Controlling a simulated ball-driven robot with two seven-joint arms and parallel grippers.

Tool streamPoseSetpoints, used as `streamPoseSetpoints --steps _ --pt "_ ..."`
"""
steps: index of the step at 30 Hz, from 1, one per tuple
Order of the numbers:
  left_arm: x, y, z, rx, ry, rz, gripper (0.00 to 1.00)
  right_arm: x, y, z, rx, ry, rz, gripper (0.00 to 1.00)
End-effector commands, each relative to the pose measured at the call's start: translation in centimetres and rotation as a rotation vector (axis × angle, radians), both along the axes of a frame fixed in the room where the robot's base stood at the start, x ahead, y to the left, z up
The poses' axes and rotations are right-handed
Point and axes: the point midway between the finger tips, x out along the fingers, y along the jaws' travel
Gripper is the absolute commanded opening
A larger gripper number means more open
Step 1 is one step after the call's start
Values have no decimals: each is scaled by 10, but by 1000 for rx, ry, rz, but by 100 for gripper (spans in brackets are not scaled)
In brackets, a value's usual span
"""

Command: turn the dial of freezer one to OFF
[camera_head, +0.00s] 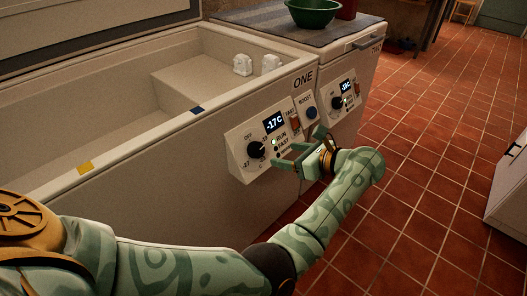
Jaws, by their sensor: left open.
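Freezer one (190,150) is a white chest freezer with its lid up and "ONE" on its front. Its control panel (238,166) has a black dial (256,149) with OFF marked at its upper left. The display (274,122) reads -17°C. My left gripper (284,158) is open in front of the panel, just right of and slightly below the dial. Its fingers point left toward the dial, and nothing shows between them. I cannot tell if a fingertip touches the panel. The dial's exact pointer setting is too small to read. My right gripper is not in view.
Freezer two (368,72) stands behind at the right, closed, with its own panel (343,95) and a green bowl (313,11) on top. Two small white objects (243,64) lie inside freezer one. The tiled floor (420,170) at the right is clear up to a pale box (508,190).

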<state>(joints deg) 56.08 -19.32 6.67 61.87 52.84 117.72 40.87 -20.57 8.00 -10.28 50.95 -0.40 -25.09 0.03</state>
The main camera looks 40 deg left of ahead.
Motion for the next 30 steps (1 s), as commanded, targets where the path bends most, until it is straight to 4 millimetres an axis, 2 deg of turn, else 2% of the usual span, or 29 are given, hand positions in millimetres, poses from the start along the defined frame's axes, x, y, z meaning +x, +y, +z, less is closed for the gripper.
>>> streamPoseSetpoints --steps 2,6,12,18,25,26,30 --pt "0 21 -13 3 4 2 68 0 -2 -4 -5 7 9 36" --pt "1 53 -26 5 4 1 68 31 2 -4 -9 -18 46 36" --pt "1 84 -38 3 5 -1 68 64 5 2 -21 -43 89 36" --pt "2 95 -40 2 3 -3 68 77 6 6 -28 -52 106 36" --pt "2 95 -39 2 3 -3 68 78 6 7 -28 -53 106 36" --pt "2 95 -39 2 3 -3 65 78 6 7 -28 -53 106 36" --pt "2 95 -39 2 3 -3 26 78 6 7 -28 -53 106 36"
